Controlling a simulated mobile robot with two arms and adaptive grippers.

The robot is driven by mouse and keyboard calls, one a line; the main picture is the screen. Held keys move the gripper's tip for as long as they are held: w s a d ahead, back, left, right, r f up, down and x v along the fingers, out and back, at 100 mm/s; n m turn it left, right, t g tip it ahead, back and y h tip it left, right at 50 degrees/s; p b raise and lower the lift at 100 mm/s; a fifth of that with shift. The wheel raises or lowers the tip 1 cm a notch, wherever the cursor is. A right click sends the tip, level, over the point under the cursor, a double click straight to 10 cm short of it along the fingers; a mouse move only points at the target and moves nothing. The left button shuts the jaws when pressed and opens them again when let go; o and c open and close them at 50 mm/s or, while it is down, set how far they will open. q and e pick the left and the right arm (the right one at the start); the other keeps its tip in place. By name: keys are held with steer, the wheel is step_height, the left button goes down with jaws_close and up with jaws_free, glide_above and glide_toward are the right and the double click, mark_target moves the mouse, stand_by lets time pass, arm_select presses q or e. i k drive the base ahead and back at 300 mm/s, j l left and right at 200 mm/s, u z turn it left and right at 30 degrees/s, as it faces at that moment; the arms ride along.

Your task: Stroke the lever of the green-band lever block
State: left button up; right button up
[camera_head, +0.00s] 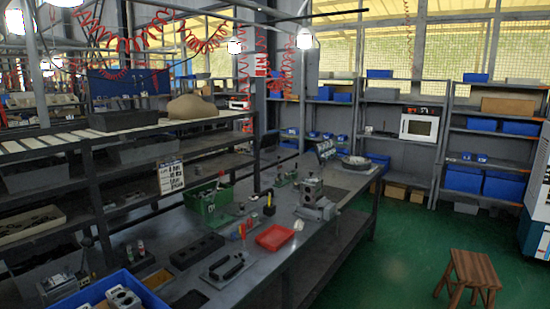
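A workbench (310,258) runs from the front left toward the back right, with several small blocks and parts on it. A small greenish block (286,179) stands toward the bench's far side, left of a larger grey metal valve block (314,203). A small upright piece with a green part (141,249) stands at the front left. A dark piece with a yellow part (268,207) stands near the bench's middle. All are too small to tell which is the green-band lever block or how its lever stands. Neither of my grippers is in view.
A green crate (197,203), a red tray (274,237), a long black block with holes (197,251) and a blue bin (98,302) are on the bench. Shelving lines the left and back. A wooden stool (473,268) stands on the otherwise open green floor (410,245) at right.

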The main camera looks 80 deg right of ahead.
mark_target(323, 160)
steer(key=z, duration=3.1)
steer(key=i+l+u, duration=0.1)
steer(key=u, duration=0.25)
steer(key=i+l+u, duration=0.15)
steer(key=u, duration=0.25)
steer(key=i+l+u, duration=0.15)
steer(key=l, duration=0.2)
steer(key=i+l+u, duration=0.1)
steer(key=l, duration=0.25)
steer(key=i+l+u, duration=0.15)
steer(key=i+l, duration=0.15)
steer(key=i+l+u, duration=0.1)
steer(key=l, duration=0.4)
steer(key=i+l+u, duration=0.15)
steer(key=l, duration=0.3)
steer(key=i+l, duration=0.1)
steer(key=l, duration=0.3)
steer(key=i+l, duration=0.15)
steer(key=l, duration=0.25)
steer(key=i+l, duration=0.1)
steer(key=l, duration=0.35)
steer(key=i+l, duration=0.1)
steer(key=l, duration=0.3)
steer(key=i+l, duration=0.15)
steer(key=l, duration=0.25)
steer(key=i+l, duration=0.1)
steer(key=l, duration=0.3)
steer(key=i+l, duration=0.1)
steer(key=l, duration=0.3)
steer(key=u, duration=0.05)
